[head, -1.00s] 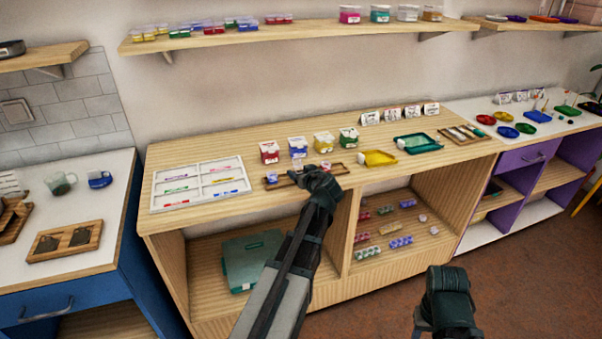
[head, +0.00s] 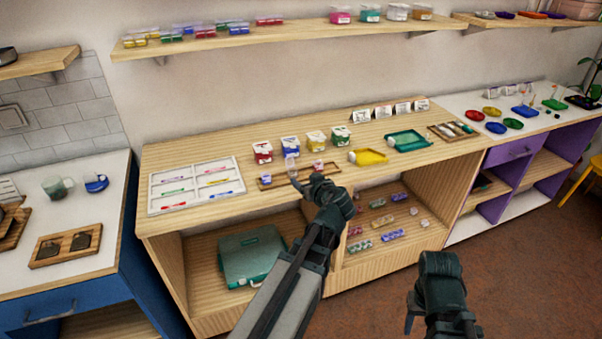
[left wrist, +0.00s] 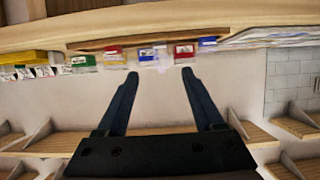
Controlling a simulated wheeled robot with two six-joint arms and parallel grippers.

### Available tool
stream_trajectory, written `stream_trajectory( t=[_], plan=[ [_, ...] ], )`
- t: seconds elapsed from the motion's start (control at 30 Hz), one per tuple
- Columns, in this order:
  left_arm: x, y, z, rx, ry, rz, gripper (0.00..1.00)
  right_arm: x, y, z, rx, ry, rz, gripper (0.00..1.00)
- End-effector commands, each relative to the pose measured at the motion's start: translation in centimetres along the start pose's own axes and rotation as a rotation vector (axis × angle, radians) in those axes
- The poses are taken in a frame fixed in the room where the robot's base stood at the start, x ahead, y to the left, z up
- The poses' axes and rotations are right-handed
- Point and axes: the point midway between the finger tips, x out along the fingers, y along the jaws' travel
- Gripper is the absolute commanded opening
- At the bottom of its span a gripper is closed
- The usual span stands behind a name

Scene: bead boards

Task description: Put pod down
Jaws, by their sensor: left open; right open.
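A long wooden tray (head: 278,182) lies at the front of the wooden counter. A small pod with a blue fill (head: 265,178) is at its left end, a clear, pale pod (head: 291,166) is near its middle, and a reddish pod (head: 318,166) is at its right. My left gripper (head: 304,182) is just in front of the tray, open, with nothing seen between its fingers. In the left wrist view the clear pod (left wrist: 154,57) shows beyond and between the spread fingertips (left wrist: 158,74), apart from them. My right gripper (head: 410,318) hangs low over the floor, open and empty.
Lidded jars (head: 289,148) stand behind the tray. A white sorting tray (head: 152,190) lies left, and yellow (head: 368,157) and green (head: 408,141) trays lie right. Shelves below hold a teal case (head: 252,257) and small pods. Bare counter lies between the sorting tray and the wooden tray.

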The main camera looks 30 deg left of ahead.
Motion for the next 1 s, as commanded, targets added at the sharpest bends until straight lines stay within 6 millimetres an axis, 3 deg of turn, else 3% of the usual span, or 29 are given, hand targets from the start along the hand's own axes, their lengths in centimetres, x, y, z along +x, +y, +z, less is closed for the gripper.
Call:
stream_trajectory(
  t=[0.43,0.57,0.67,0.8,0.9,1.0],
  plan=[
    [-1.0,0.1,0.3,0.007,-0.009,0.000,0.69,-0.3,0.0,0.0,0.000,0.000,0.000,0.50],
    [-3.2,1.0,3.7,0.104,-0.126,0.003,0.69,-0.3,0.0,0.0,0.000,0.000,0.000,0.50],
    [-7.0,2.3,9.1,0.280,-0.323,0.039,0.69,-0.3,0.0,0.0,0.000,0.000,0.000,0.50],
    [-14.4,3.6,17.0,0.595,-0.625,0.182,0.69,-0.3,0.0,0.0,0.000,0.000,0.000,0.50],
    [-19.8,3.9,21.2,0.806,-0.800,0.323,0.69,-0.3,0.0,0.0,0.000,0.000,0.000,0.50],
    [-24.1,3.7,23.9,0.969,-0.923,0.456,0.69,-0.3,0.0,0.0,0.000,0.000,0.000,0.50]
  ],
)
